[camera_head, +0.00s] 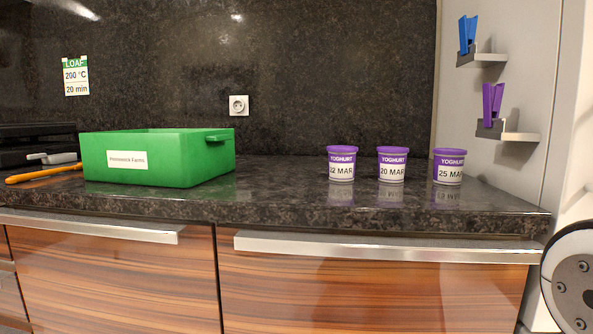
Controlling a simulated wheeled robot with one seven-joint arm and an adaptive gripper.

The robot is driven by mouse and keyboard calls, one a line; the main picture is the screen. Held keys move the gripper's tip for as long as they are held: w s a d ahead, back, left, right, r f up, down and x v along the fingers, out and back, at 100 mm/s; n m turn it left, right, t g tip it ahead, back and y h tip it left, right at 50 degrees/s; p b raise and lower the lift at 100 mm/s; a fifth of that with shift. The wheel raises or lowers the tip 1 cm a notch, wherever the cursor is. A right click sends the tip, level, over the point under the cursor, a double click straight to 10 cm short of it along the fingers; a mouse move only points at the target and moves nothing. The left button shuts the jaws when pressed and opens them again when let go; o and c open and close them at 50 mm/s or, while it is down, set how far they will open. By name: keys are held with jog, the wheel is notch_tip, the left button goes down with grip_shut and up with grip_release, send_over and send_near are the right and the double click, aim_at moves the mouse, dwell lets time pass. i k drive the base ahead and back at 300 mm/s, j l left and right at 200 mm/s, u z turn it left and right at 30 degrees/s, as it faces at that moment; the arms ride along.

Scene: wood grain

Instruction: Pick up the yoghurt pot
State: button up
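Three yoghurt pots with purple lids and white labels stand upright in a row on the dark counter, right of centre. The left pot (341,165) reads "22 MAR". The middle pot (391,165) reads "20 MAR". The right pot (448,168) reads "25 MAR". They stand apart from each other. My gripper is not in view; only a round dark part of my arm shows at the right edge.
A green box (200,163) with a white label stands left on the counter (280,205). An orange pencil-like item (42,173) lies further left. The counter between box and pots is clear. Blue (467,34) and purple (492,104) clips sit on wall brackets at right.

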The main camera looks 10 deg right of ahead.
aim_at(392, 159)
jog(key=k+l, duration=0.1)
jog(key=l, duration=0.7)
jog(key=k+l, duration=0.15)
jog(key=l, duration=0.3)
